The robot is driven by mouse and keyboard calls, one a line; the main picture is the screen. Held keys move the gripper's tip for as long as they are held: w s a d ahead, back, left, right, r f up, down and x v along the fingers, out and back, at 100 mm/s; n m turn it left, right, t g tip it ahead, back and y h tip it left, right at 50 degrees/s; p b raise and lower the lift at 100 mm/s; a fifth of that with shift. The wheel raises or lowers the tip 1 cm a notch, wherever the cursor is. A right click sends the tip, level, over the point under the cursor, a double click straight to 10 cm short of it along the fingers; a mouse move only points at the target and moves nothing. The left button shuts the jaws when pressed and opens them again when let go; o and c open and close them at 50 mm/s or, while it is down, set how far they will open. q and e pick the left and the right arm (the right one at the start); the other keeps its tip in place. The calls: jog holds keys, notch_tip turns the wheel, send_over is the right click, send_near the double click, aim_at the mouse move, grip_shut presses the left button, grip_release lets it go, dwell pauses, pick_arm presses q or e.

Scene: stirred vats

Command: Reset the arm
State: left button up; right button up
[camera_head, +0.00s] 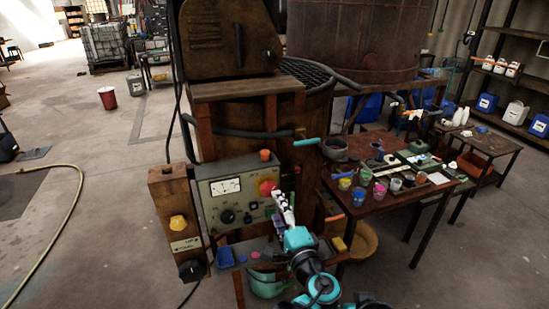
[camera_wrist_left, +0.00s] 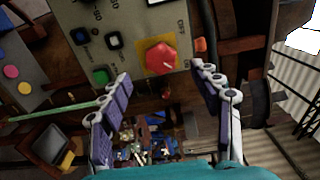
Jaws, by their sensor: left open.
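My left gripper (camera_head: 280,200) reaches up in front of a grey-green control box (camera_head: 214,191). In the left wrist view its two fingers (camera_wrist_left: 161,74) are spread apart with nothing between them. A red knob (camera_wrist_left: 160,57) on a yellow plate lies just beyond the fingertips, apart from them as far as I can tell. The same red knob (camera_head: 267,187) shows beside the gripper in the head view. My right gripper is not in view.
The box also carries a white meter (camera_head: 226,186) and a green button (camera_wrist_left: 100,75). A rusty vat (camera_head: 350,40) stands behind. At right is a table with several paint cups (camera_head: 359,196). A wooden post with a yellow button (camera_head: 178,223) stands left. The floor at far left is mostly open.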

pick_arm(q)
jog(key=s+a+f+n+g, duration=0.3)
jog(key=a+g, duration=0.1)
jog(key=a, duration=0.5)
jog(key=s+a+f+n+g, duration=0.3)
jog(key=a, duration=0.5)
jog(key=s+a+f+n+g+h, duration=0.1)
jog(key=s+f+n+h, duration=0.1)
jog(key=s, duration=0.5)
jog(key=s+a+f+n+g+h, duration=0.2)
jog(key=s+f+n+h, duration=0.1)
jog(key=s+n, duration=0.3)
jog(key=shift+s+f+n+h, duration=0.3)
jog(key=shift+s+f, duration=0.2)
jog(key=shift+s, duration=0.15)
